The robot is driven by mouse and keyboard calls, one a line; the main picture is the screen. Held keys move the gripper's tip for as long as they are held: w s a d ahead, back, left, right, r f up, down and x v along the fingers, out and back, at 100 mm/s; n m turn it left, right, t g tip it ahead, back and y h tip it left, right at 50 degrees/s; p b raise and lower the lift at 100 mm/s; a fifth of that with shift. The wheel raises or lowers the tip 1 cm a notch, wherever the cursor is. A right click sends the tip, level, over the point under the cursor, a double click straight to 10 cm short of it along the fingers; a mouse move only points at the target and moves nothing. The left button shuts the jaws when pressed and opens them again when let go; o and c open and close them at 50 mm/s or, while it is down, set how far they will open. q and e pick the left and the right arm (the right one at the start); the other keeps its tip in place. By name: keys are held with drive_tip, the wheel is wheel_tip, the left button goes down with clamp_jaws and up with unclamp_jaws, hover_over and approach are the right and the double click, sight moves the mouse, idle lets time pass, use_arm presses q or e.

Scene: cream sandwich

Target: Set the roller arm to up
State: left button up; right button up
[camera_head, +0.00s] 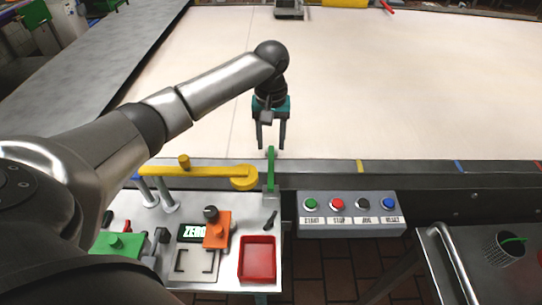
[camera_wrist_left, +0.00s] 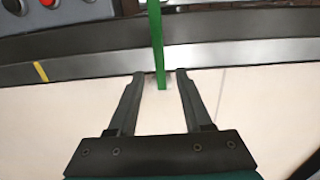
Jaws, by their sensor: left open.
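A yellow arm (camera_head: 205,171) lies flat along the conveyor's near edge, with a round yellow disc (camera_head: 244,184) at its right end and a knob on top. A narrow green bar (camera_head: 270,168) stands just right of the disc. I cannot tell for sure which of these is the roller arm. My left gripper (camera_head: 270,148) is open and empty over the conveyor, just beyond the green bar. In the left wrist view the green bar (camera_wrist_left: 157,45) reaches between the open fingertips (camera_wrist_left: 158,74), apparently without touching either. My right gripper is not in view.
The pale conveyor belt (camera_head: 380,75) is mostly bare. A grey button box (camera_head: 345,225) sits front right. A small table holds a red tray (camera_head: 257,258), an orange block (camera_head: 216,232) and a green block (camera_head: 118,243). A metal cup (camera_head: 503,248) stands at far right.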

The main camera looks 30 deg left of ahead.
sight(271, 158)
use_arm(q)
wheel_tip(271, 158, down, 6)
drive_tip(key=shift+r+b, duration=0.25)
drive_tip(key=shift+b, duration=0.1)
clamp_jaws()
drive_tip(key=shift+r, duration=0.1)
idle(1.2)
